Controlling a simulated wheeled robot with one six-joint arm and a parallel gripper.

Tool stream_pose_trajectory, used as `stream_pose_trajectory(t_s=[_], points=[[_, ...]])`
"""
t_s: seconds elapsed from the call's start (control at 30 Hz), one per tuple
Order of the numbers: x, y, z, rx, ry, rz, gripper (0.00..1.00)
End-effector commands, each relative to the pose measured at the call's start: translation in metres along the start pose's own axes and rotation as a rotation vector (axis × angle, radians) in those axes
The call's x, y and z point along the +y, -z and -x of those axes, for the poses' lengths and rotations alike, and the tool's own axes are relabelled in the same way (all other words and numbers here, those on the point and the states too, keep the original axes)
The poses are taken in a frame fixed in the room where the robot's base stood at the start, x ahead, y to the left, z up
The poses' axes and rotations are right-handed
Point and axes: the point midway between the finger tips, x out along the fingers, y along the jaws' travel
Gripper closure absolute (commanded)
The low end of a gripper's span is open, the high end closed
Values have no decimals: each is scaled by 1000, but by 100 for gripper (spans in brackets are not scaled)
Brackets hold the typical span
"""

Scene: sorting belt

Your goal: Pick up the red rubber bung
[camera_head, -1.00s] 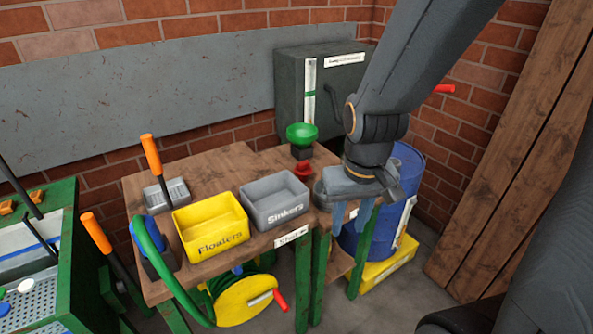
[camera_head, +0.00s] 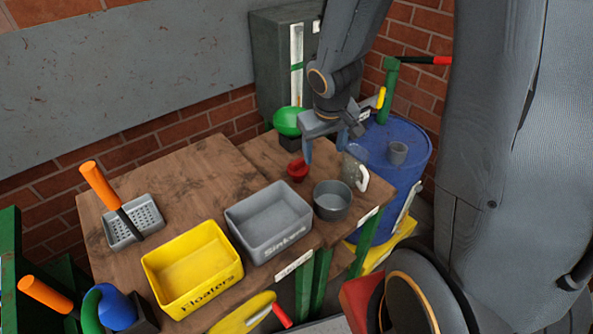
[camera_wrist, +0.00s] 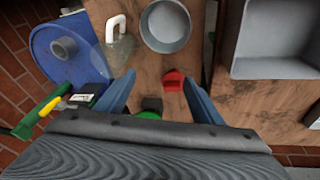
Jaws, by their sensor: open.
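The red rubber bung (camera_head: 298,170) stands on the wooden bench, behind a grey round pot and below my gripper in the head view. In the wrist view the bung (camera_wrist: 174,81) lies between the lines of my two blue fingers, nearer the right one. My gripper (camera_head: 332,151) is open and empty, above the bench and to the right of the bung in the head view. The fingers also show wide apart in the wrist view (camera_wrist: 159,92). I see no contact with the bung.
A grey pot (camera_head: 332,200) and a clear mug with a white handle (camera_head: 357,174) stand close by. A green funnel-like thing (camera_head: 288,121) is behind the bung. The grey Sinkers bin (camera_head: 238,237) and yellow Floaters bin (camera_head: 150,276) are left; a blue drum (camera_head: 405,172) is right.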

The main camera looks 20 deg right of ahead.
Motion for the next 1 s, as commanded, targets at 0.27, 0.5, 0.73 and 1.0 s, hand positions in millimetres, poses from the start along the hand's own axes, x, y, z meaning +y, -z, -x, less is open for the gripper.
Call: stream_pose_trajectory(t_s=[0.27, 0.5, 0.73, 1.0], points=[[-8, 57, -71, 115, 93, 150, 39], [-28, 66, -105, 141, 196, 222, 39], [-36, 67, -124, 142, 221, 235, 39], [-45, 70, -150, 141, 220, 236, 39]])
